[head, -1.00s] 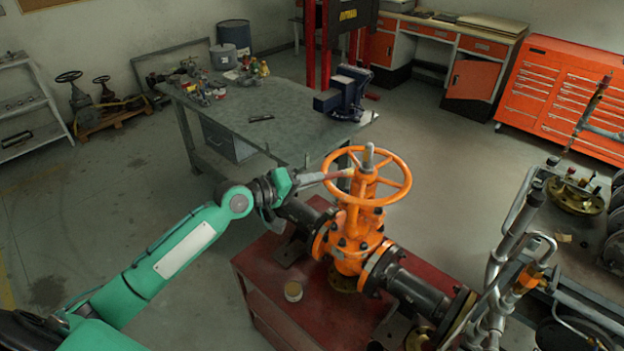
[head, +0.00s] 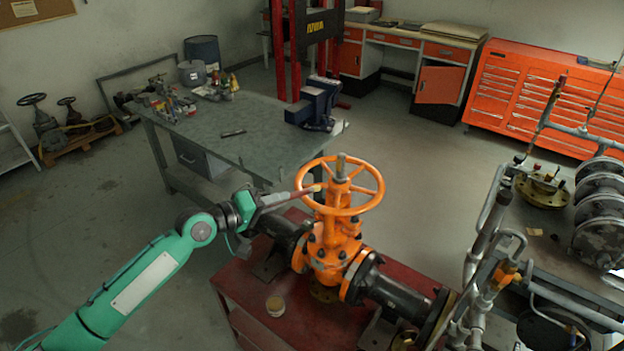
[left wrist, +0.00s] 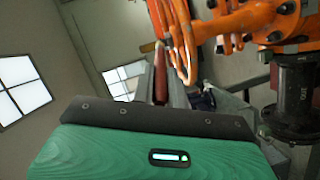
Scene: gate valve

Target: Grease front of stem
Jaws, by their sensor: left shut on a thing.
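The orange gate valve (head: 330,245) stands on a red bench, with its handwheel (head: 374,199) on top. The stem (head: 341,166) rises through the wheel's middle, and its upper end looks dull yellowish-brown. My left gripper (head: 275,200) is left of the wheel, shut on a brush (head: 305,191) with a red handle and pale yellowish tip. The tip overlaps the wheel's left part in the picture, left of the stem and apart from it. In the left wrist view the brush (left wrist: 160,78) points away between the fingers, beside the orange wheel (left wrist: 181,40). My right gripper is not in view.
A small round tin (head: 276,305) stands on the red bench (head: 248,322), front left of the valve. A green workbench (head: 215,128) with a blue vise (head: 318,103) is behind. Pipework (head: 490,260) stands close on the right.

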